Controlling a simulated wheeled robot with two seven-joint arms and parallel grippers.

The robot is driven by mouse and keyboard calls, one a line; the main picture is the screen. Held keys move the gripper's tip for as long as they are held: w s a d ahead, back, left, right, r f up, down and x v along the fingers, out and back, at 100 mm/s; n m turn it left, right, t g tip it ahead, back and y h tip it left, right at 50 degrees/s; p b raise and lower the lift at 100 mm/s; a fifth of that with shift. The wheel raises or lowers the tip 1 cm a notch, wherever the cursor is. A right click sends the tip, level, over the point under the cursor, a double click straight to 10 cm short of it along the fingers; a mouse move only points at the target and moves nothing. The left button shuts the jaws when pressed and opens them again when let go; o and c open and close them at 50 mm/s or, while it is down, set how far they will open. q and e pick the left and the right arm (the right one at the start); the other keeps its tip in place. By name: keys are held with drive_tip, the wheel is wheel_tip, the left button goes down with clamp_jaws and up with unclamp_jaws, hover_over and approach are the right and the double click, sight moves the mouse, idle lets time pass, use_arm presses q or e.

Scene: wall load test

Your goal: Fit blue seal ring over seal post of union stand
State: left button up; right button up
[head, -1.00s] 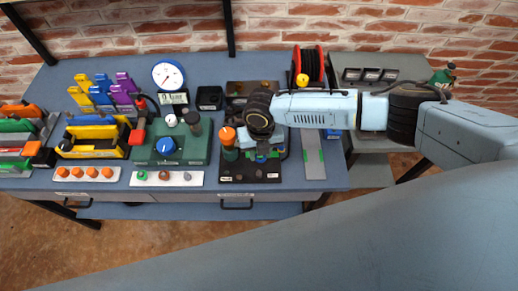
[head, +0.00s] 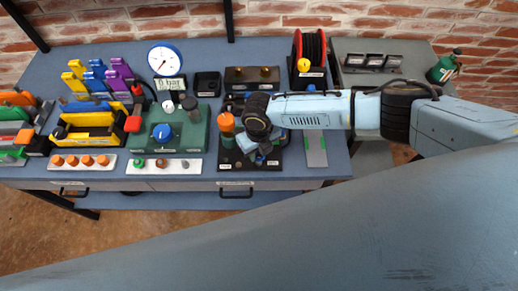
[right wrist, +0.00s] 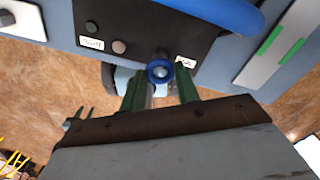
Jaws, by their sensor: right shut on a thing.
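The union stand is a black plate (head: 236,165) at the front edge of the bench, left of the grey strip; in the right wrist view its dark plate (right wrist: 125,20) carries white labels and small round fittings. My right gripper (head: 264,152) is over the stand, pointing down, and hides part of it. In the right wrist view my right gripper (right wrist: 160,88) has two green fingers with the blue seal ring (right wrist: 150,70) at their tips. A bright round spot shows inside the ring; I cannot tell whether the ring is around the seal post. My left gripper is out of view.
An orange-topped bottle (head: 226,124) stands close left of my right gripper. A green box with a blue knob (head: 162,132) is further left. A grey strip with a green mark (head: 315,150) lies to the right. A red reel (head: 309,58) stands behind.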

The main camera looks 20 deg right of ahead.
idle(0.3)
drive_tip(key=shift+f, duration=0.15)
drive_tip(key=shift+f+b, duration=1.05)
drive_tip(key=shift+f, duration=0.1)
drive_tip(key=o, duration=1.3)
drive_tip(key=shift+r, duration=0.1)
